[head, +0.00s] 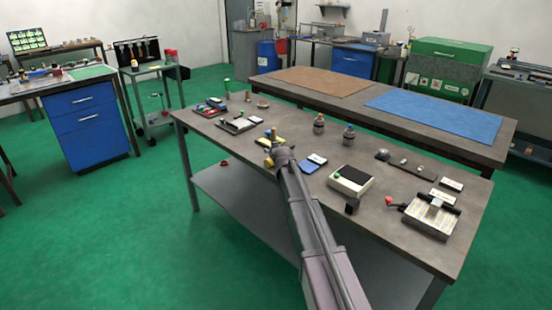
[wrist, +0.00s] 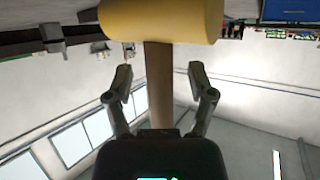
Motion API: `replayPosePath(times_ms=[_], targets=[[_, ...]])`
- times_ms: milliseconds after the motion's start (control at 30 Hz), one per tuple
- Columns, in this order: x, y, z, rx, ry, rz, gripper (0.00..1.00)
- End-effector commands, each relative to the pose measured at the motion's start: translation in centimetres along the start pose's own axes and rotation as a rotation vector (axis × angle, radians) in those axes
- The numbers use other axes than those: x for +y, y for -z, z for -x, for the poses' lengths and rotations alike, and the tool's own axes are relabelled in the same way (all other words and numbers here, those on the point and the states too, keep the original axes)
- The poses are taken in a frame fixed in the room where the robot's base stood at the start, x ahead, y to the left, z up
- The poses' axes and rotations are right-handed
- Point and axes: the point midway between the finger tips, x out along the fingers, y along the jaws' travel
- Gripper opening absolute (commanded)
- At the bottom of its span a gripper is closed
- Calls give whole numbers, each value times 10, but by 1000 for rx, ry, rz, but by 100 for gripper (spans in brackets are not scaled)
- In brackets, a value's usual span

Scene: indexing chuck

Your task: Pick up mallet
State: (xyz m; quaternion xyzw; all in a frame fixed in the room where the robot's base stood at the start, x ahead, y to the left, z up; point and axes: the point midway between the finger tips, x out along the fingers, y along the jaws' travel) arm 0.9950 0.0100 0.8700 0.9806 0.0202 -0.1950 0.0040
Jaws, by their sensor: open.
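In the wrist view, the mallet has a thick yellow head (wrist: 160,20) at the top of the picture and a brown wooden handle (wrist: 158,62) running down from it. My gripper (wrist: 161,84) is open, with one finger on each side of the handle. A gap shows between each finger and the handle. The handle's lower end is hidden behind the gripper body. In the head view, my gripper (head: 272,150) is at the near edge of the workbench, small and mostly hidden by my arm. Yellow bits show beside it, too small to make out surely.
The grey workbench (head: 400,180) holds a white box with a black top (head: 350,181), a blue-and-white pad (head: 311,163), two dark bottles (head: 319,124) and a clamp-like device (head: 431,215). A second bench (head: 465,125) with brown and blue mats stands behind.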

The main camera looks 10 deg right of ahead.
Motion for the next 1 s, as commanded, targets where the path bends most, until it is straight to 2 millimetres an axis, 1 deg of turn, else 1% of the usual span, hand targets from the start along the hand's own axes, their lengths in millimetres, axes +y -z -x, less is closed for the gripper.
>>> replayPosePath(times_ms=[167,200,267,300,367,400,433,833,1000], targets=[[0,0,0,0,0,0,71],[0,0,0,0,0,0,65],[0,0,0,0,0,0,47],[0,0,0,0,0,0,35],[0,0,0,0,0,0,17],[0,0,0,0,0,0,6],[0,0,0,0,0,0,0],[0,1,0,1,0,0,0],[0,4,1,1,0,0,0]])
